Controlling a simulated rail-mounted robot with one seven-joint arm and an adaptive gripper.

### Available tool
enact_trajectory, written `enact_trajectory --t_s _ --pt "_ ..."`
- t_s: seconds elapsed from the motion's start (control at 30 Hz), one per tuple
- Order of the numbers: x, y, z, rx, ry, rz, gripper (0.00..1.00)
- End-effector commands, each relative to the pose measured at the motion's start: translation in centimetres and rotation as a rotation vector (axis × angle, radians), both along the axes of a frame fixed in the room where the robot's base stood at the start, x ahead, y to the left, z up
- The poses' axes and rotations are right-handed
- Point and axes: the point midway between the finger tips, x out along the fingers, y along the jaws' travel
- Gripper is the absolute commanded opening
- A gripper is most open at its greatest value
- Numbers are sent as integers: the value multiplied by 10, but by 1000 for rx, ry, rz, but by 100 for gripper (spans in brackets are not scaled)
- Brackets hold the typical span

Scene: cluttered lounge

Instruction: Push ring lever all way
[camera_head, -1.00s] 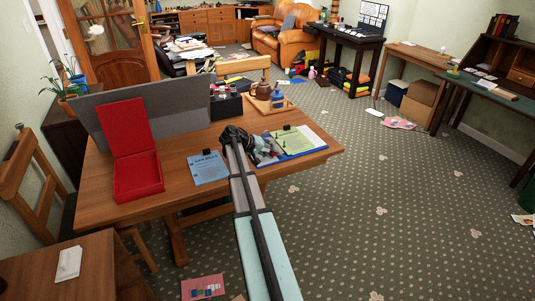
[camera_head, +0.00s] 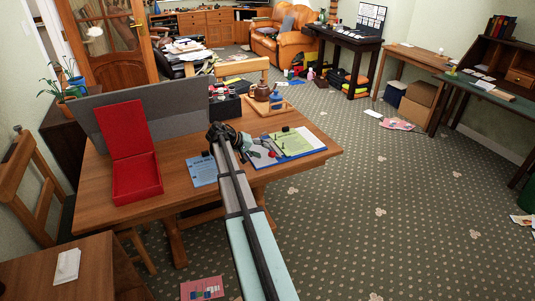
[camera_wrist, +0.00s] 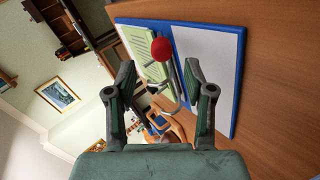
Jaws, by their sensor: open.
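A blue folder (camera_head: 322,150) lies open on the wooden table, with a green sheet and white paper; it also fills the upper part of the wrist view (camera_wrist: 240,75). A metal lever (camera_wrist: 175,80) with a round red knob (camera_wrist: 161,49) shows in the wrist view, in line with the gap between my fingers. My gripper (camera_wrist: 160,67) is open, one finger on each side of the lever in the picture. I cannot tell whether it touches anything. In the head view my gripper (camera_head: 220,132) is above the table, left of the folder.
On the table (camera_head: 93,200) are an open red box (camera_head: 140,183), a blue booklet (camera_head: 201,170), a grey panel (camera_head: 160,109), a black container (camera_head: 224,108) and a tray (camera_head: 276,108) with a teapot (camera_head: 261,92). Bare wood shows between the box and booklet.

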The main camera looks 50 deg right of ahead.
Motion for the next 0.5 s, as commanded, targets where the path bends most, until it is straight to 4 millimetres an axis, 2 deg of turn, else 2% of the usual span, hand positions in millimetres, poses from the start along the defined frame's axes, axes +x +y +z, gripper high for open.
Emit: enact_trajectory --t_s 0.2,0.5 --pt "14 30 24 0 -1 2 53" --pt "21 47 38 0 0 0 53"
